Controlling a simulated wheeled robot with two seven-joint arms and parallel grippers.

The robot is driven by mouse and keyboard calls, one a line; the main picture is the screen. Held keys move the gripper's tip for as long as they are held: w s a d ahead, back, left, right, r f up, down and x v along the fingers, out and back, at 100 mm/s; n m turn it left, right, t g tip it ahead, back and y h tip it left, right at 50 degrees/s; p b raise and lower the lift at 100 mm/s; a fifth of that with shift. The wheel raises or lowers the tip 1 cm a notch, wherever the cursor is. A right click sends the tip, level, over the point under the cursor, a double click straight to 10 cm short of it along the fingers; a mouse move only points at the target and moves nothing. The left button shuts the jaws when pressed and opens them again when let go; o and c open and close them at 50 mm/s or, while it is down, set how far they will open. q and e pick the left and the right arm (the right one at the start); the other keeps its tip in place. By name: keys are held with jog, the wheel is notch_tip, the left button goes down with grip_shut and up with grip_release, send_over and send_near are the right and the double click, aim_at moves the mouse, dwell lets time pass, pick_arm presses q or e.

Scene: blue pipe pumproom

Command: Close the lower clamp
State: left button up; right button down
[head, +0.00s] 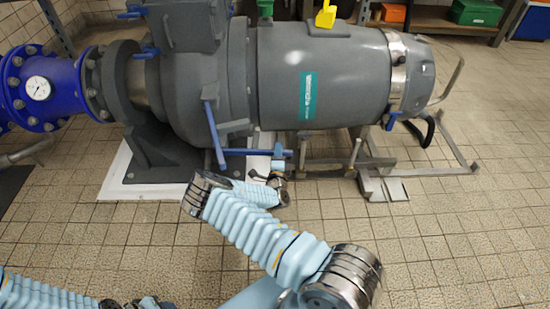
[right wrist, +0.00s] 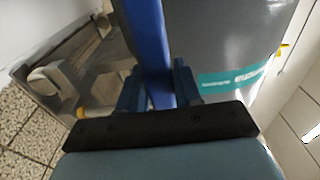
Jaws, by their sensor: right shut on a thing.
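The grey pump housing (head: 320,75) has blue clamp levers on its near side. One lever (head: 214,130) slants upward. The lower clamp's lever (head: 240,152) lies nearly level, low beside the flange, running right. My right gripper (head: 281,163) is at the right end of this lower lever. In the right wrist view the blue lever (right wrist: 148,45) runs between the fingers of my right gripper (right wrist: 158,88), which is shut on it. The lever's hinge is not clear there. At the bottom left my left arm's end (head: 135,303) is cut off by the picture edge, and its fingers cannot be made out.
A blue pipe with a gauge (head: 38,88) joins the pump at left. The pump stands on a white plinth (head: 145,190). A metal frame (head: 400,165) stands under its right end. Tiled floor (head: 450,240) is open at front right. Boxes (head: 475,12) stand on a rear shelf.

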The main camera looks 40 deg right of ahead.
pick_arm(q)
jog(key=shift+s, duration=0.45)
pick_arm(e)
jog(key=shift+w+d, duration=0.15)
jog(key=shift+w, duration=0.15)
jog(key=c, duration=0.9)
grip_release()
jog(key=shift+o, duration=0.2)
pick_arm(q)
jog(key=shift+d+r+p, duration=0.15)
jog(key=shift+r+p, duration=0.3)
jog(key=shift+p, duration=0.05)
pick_arm(e)
jog(key=v, duration=1.3)
jog(key=shift+s, duration=0.4)
